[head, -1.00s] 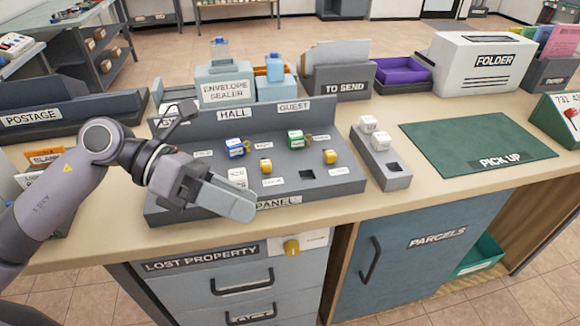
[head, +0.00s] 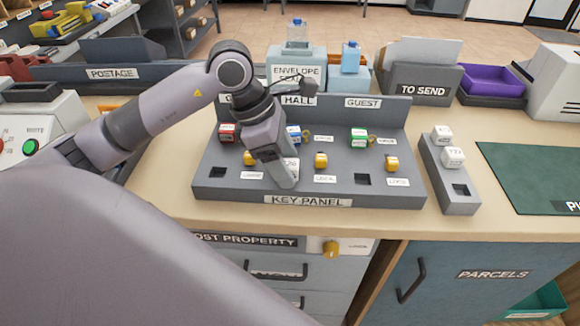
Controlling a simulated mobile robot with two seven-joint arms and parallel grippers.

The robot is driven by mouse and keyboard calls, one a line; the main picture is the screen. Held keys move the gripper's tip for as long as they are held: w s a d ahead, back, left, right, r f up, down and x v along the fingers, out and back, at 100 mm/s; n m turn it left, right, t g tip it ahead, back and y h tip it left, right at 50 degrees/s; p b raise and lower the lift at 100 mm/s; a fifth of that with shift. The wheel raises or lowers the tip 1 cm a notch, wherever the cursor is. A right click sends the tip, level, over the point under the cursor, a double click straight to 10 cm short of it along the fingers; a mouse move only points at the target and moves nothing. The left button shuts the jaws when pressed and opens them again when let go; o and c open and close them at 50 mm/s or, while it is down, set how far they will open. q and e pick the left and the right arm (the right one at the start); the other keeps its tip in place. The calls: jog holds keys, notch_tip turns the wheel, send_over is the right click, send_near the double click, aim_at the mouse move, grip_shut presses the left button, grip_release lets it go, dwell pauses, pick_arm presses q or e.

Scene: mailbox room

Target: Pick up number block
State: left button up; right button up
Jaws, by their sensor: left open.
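Two white number blocks stand in the small grey tray (head: 433,186) right of the key panel: one at the back (head: 441,134) and one in front of it (head: 453,157). The tray's front square slot (head: 461,190) is empty. A white, marked block-like thing (head: 292,164) shows on the key panel, partly hidden by my left gripper. My left gripper (head: 284,178) points down over the panel's middle-left, close to that white thing. It is open; the gap between its fingers is hard to see from here. My right gripper is out of view.
The grey key panel (head: 307,200) holds red, blue, green and yellow key pieces and has empty square slots. Behind it stand the envelope sealer (head: 296,75) and a TO SEND holder (head: 418,82). A green pick-up mat (head: 530,172) lies clear at the right.

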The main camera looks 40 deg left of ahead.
pick_arm(q)
jog(key=shift+d+f, duration=0.1)
jog(key=shift+f, duration=0.15)
jog(key=c, duration=1)
jog(key=shift+r, duration=0.1)
jog(key=shift+c, duration=0.2)
